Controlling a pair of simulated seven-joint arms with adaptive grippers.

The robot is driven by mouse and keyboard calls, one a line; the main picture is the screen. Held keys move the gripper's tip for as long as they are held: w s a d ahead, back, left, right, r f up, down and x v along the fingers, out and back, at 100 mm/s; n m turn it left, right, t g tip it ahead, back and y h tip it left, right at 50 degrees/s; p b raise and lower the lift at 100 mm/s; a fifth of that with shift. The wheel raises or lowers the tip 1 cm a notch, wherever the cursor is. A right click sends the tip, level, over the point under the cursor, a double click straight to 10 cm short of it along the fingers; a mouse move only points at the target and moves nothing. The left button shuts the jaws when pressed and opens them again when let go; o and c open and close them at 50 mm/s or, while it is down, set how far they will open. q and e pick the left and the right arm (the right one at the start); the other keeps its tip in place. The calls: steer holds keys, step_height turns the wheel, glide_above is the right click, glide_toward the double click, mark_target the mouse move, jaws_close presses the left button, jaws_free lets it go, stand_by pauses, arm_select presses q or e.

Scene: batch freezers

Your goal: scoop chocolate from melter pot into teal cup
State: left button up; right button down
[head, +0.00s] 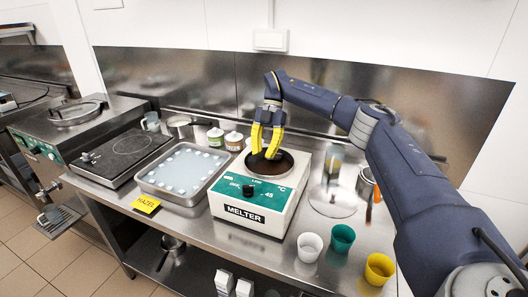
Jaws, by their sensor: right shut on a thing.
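The melter (283,198) is a white box with a teal front panel and a MELTER label, standing mid-counter. Its round pot (288,171) holds dark brown chocolate (262,168). My right gripper (265,152) reaches down from above with its yellow fingers at the pot's opening. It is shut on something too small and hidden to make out. The teal cup (342,238) stands upright on the counter to the right of the melter, between a white cup (309,246) and a yellow cup (379,268). My left gripper is out of view.
A hob (118,157) and small jars (215,137) are farther left and behind. A clear round lid (333,202) lies right of the melter.

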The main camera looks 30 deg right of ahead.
mark_target(258, 155)
steer(key=shift+s+a+r, duration=0.1)
steer(key=shift+a+r, duration=0.05)
steer(key=shift+r, duration=0.8)
steer(key=shift+s+a+r, duration=0.15)
steer(key=shift+a+r, duration=0.05)
steer(key=shift+r, duration=0.7)
steer(key=shift+s+a+r, duration=0.1)
steer(key=shift+a+r, duration=0.05)
steer(key=shift+r, duration=0.8)
steer(key=shift+s+a+f+t+h, duration=0.1)
steer(key=shift+s+a+t+h, duration=0.35)
steer(key=shift+a+t+h, duration=0.3)
steer(key=shift+s+a+f+t+h, duration=0.1)
steer(key=shift+s+a+t+h, duration=0.4)
steer(key=shift+h, duration=0.45)
